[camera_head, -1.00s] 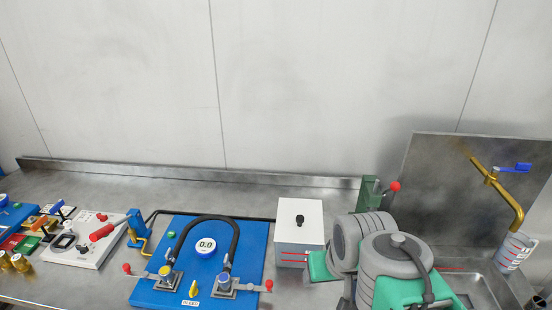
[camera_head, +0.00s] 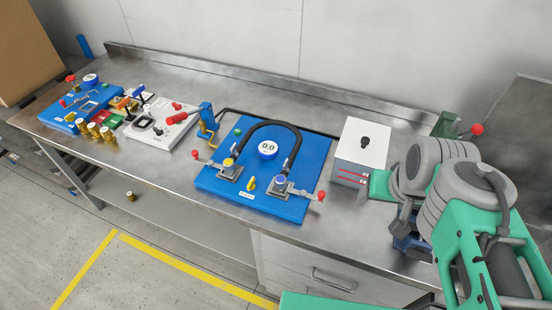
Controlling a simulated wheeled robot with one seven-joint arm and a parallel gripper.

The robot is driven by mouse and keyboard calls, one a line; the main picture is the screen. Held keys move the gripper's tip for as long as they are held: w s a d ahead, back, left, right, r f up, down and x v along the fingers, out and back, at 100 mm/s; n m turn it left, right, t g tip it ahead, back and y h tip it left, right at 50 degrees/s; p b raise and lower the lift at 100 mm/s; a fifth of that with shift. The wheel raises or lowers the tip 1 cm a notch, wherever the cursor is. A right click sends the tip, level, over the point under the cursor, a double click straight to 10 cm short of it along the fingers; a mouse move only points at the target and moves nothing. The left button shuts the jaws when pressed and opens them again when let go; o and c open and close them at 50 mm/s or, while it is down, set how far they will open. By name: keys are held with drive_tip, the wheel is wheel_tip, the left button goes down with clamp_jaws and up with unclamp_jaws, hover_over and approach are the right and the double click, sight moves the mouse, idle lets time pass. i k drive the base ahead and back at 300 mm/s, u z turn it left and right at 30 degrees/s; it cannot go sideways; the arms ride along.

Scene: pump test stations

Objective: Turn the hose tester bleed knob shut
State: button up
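The hose tester (camera_head: 215,183) is a blue plate on the steel bench, in the middle of the head view. A black hose (camera_head: 293,135) arches over it between two metal clamp fittings with red-tipped levers. A round gauge (camera_head: 267,148) between them reads 0.0. The yellow bleed knob (camera_head: 251,182) stands at the plate's front edge, above a small white label, and nothing touches it. My green and grey arm is folded at the right. My gripper (camera_head: 409,241) seems to be the dark part below it, well right of the tester; its fingers cannot be made out.
A white box (camera_head: 362,150) with a black knob stands between tester and arm. Left of the tester are a blue hand pump (camera_head: 207,117), a white panel (camera_head: 158,130) and another blue station (camera_head: 70,108) with brass cylinders. The bench front before the tester is clear.

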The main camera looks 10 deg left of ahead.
sight(251, 186)
drive_tip(key=z, duration=0.1)
drive_tip(key=k, duration=0.75)
drive_tip(key=u, duration=0.9)
drive_tip(key=i, duration=0.5)
drive_tip(key=u, duration=0.05)
